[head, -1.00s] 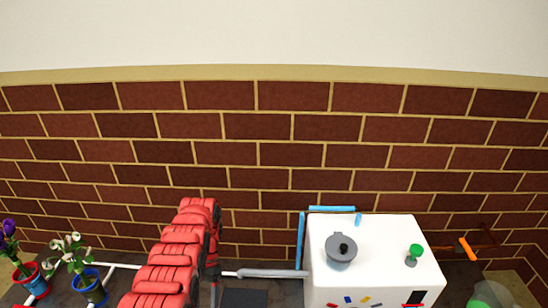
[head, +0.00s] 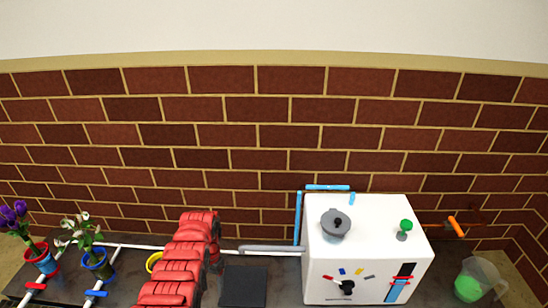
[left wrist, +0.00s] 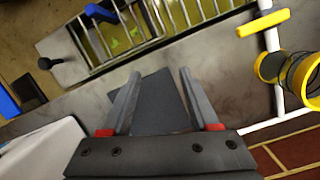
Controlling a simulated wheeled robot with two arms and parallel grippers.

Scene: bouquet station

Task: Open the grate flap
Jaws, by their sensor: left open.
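A metal grate (left wrist: 140,30) with parallel bars is in the upper part of the left wrist view, over a yellow-green inside. I cannot tell which part is the flap. My left gripper (left wrist: 160,80) is open and empty, its fingers pointing towards the grate but apart from it. In the head view my red left arm hides what is beneath it, and its fingertips do not show. My right gripper is in neither view now.
A dark square mat (head: 244,286) lies on the counter; it shows between my fingers in the left wrist view (left wrist: 158,100). A white box (head: 345,270) with a grey pot (head: 335,224) stands right. Flower pots (head: 97,263) stand left.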

